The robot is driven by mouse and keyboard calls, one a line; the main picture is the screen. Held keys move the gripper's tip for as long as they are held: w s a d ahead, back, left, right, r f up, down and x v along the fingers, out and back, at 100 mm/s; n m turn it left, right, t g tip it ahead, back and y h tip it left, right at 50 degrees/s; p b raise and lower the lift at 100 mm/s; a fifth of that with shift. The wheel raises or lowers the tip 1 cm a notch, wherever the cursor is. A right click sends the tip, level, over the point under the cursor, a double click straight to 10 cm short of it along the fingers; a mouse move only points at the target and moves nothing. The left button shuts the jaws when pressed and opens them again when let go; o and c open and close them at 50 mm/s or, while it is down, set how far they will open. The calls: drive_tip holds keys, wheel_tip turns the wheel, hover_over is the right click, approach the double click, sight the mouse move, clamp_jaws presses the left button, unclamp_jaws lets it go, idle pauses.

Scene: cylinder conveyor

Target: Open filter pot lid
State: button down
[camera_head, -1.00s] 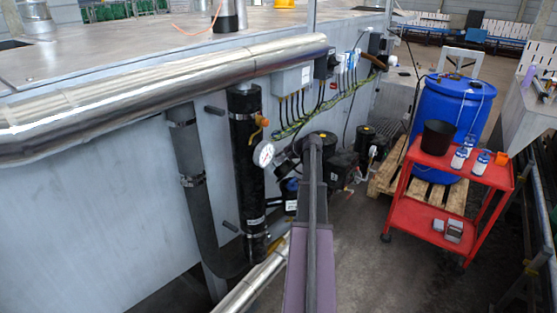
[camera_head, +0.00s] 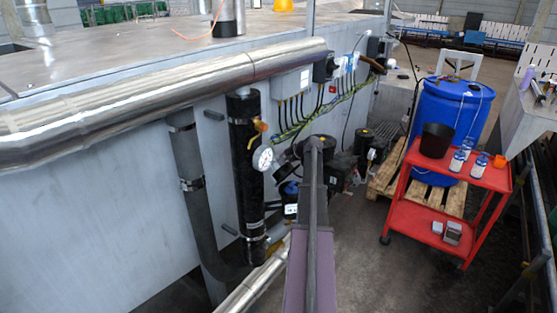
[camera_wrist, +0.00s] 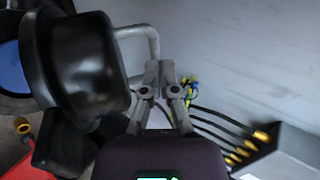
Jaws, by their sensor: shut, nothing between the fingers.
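A glossy black rounded pot (camera_wrist: 85,65), which looks like the filter pot with its lid, fills the upper left of the wrist view. A grey bent bar (camera_wrist: 142,35) stands out from its right side like a handle. My gripper (camera_wrist: 165,72) is shut and empty, close to the right of the pot, with its fingertips near the lower end of the bar. I cannot tell whether they touch it. In the head view the dark pot (camera_head: 327,140) is partly hidden behind my arm, and my gripper cannot be made out there.
A grey tank wall (camera_head: 110,190) with pipes, a pressure gauge (camera_head: 263,158) and cables lies to the left. A red cart (camera_head: 440,180) and a blue barrel (camera_head: 455,110) on a pallet stand at the right. Open floor (camera_head: 400,280) lies before the cart. A grey box (camera_wrist: 285,155) with cables is at the wrist view's lower right.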

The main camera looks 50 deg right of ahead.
drive_tip(key=r+p+v, duration=0.1)
drive_tip(key=p+v, duration=0.7)
drive_tip(key=v, duration=0.4)
drive_tip(key=shift+r, duration=0.25)
drive_tip(key=shift+w, duration=0.1)
